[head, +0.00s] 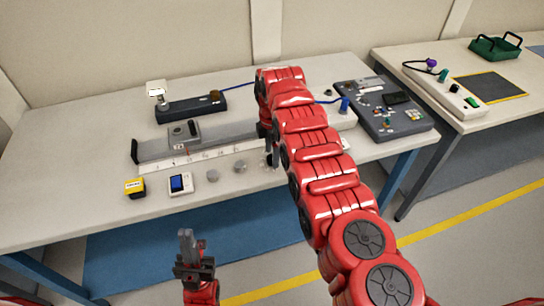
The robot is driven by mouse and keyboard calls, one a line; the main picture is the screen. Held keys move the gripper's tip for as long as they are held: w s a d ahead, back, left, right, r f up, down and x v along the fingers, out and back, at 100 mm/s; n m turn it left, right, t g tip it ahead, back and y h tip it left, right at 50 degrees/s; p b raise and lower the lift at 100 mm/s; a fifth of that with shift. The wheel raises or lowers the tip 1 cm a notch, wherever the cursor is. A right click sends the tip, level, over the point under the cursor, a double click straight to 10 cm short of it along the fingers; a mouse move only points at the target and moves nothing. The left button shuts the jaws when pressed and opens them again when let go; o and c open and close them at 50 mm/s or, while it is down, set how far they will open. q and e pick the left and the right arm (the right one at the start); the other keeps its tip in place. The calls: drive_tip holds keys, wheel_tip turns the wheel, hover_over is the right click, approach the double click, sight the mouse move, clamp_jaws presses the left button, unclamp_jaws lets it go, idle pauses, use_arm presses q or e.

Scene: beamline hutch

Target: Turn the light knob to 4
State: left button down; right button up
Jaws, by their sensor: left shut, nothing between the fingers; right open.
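I cannot tell for sure which knob is the light knob, and no dial numbers are readable. My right gripper (270,156) points down over the table by the right end of the ruled strip. It is open, with its fingers small and partly hidden by my arm. My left gripper (187,238) is shut and empty, pointing up in front of the table's front edge, away from the devices.
A grey rail (155,150) with a carriage (184,133) lies behind a white ruled strip (205,156). Grey cylinders (226,175), a meter (180,183) and a yellow box (134,187) stand in front. A control panel (405,123) is at right. The table's left end is clear.

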drive_tip(key=shift+f, duration=0.4)
drive_tip(key=shift+c, duration=0.4)
clamp_jaws()
